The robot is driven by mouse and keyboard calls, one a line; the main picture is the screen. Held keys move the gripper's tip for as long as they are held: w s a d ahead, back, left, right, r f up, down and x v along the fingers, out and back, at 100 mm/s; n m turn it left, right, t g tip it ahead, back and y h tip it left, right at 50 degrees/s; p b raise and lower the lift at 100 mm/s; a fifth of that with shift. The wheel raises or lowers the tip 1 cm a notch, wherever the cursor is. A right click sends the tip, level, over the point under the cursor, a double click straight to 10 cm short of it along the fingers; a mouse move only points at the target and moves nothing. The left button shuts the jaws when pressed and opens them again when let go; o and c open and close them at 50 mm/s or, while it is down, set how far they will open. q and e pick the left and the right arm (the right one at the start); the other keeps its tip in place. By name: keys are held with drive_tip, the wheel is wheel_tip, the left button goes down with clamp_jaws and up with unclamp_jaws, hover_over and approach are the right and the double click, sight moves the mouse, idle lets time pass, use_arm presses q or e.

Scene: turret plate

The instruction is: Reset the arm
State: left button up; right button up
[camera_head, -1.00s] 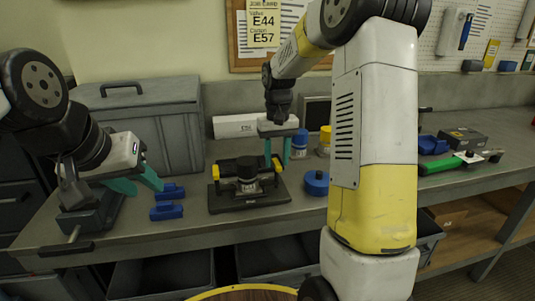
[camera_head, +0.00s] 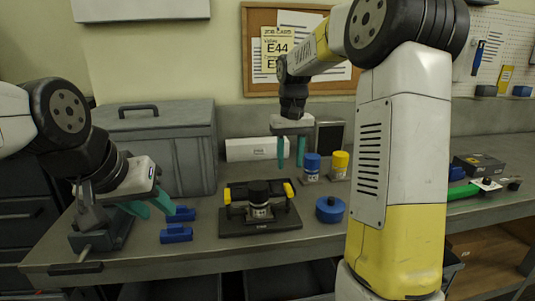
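The task names only the arm. My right arm comes in from the right and bends down at the wrist. Its gripper (camera_head: 290,164) hangs with two teal fingers apart and nothing between them. It is above and behind the black turret plate fixture (camera_head: 261,228), clear of it. The fixture has yellow-tipped clamps and a dark round knob with a label at its middle. My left gripper (camera_head: 153,210) is low at the left. Its teal fingers are apart and empty, close to two blue blocks (camera_head: 177,233); contact cannot be told.
A blue jar (camera_head: 311,166), a yellow jar (camera_head: 340,162) and a blue round part (camera_head: 330,209) are right of the fixture. A green-handled tool (camera_head: 467,191) lies at the right.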

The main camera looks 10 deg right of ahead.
drive_tip(key=s+a+r+t+y, duration=0.1)
drive_tip(key=s+t, duration=0.2)
drive_tip(key=s, duration=0.9)
drive_tip(key=s+a+r+t+y, duration=0.1)
drive_tip(key=s+r+t, duration=0.1)
drive_tip(key=s, duration=1)
drive_tip(key=shift+t, duration=0.5)
drive_tip(key=shift+a+r, duration=0.1)
drive_tip(key=shift+r, duration=0.1)
